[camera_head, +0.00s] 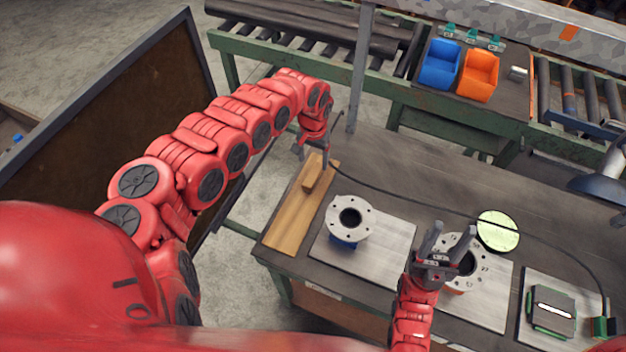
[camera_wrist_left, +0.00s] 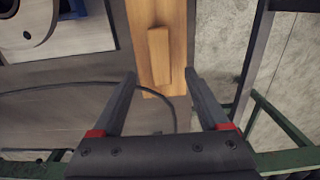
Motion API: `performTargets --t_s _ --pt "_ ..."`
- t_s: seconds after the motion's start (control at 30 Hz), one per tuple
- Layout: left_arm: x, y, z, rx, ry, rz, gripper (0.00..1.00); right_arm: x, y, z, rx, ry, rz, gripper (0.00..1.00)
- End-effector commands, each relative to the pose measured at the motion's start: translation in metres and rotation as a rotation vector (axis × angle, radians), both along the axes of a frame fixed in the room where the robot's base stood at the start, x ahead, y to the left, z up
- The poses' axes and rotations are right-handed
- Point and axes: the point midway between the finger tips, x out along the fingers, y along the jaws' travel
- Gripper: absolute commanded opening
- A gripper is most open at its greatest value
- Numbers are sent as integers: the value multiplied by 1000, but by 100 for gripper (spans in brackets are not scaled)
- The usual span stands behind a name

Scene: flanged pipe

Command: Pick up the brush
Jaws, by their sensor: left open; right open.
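A small wooden block-like piece (camera_head: 312,172) lies on a long wooden board (camera_head: 287,222) at the table's left edge. It may be the brush, but no bristles show. In the left wrist view the same piece (camera_wrist_left: 159,55) lies ahead of the fingertips, between their lines, on the board (camera_wrist_left: 140,14). My left gripper (camera_head: 312,152) is open and empty above the far end of the board, near the piece; it also shows in the left wrist view (camera_wrist_left: 160,76). My right gripper (camera_head: 452,232) is open and empty, fingers pointing up, in front of the right flange.
A flange (camera_head: 349,217) sits on a metal plate (camera_head: 390,238), and another flange (camera_head: 462,262) is on a second plate. A light green disc (camera_head: 498,231) lies behind it. A black cable (camera_head: 400,201) crosses the table. A post (camera_head: 361,70) stands behind my left gripper.

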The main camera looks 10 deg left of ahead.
Motion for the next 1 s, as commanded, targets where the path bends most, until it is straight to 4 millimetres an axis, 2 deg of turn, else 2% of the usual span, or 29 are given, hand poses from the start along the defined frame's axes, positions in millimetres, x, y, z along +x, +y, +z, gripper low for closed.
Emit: performTargets --t_s 0.03,0.1,0.37,0.7,0.97,1.0 --pt "0 0 -20 -1 -1 0 78 0 0 -19 0 0 0 50" --pt "1 0 -30 0 -2 0 78 0 0 -27 0 0 0 50" --pt "1 0 -42 -2 -3 1 78 0 0 -36 0 0 0 50" --pt "1 1 -89 -2 -3 1 78 0 0 -78 0 0 0 50" --pt "1 1 -88 -2 -3 1 78 0 0 -77 0 0 0 50" --pt "1 1 -88 -2 -3 1 74 0 0 -77 0 0 0 50"
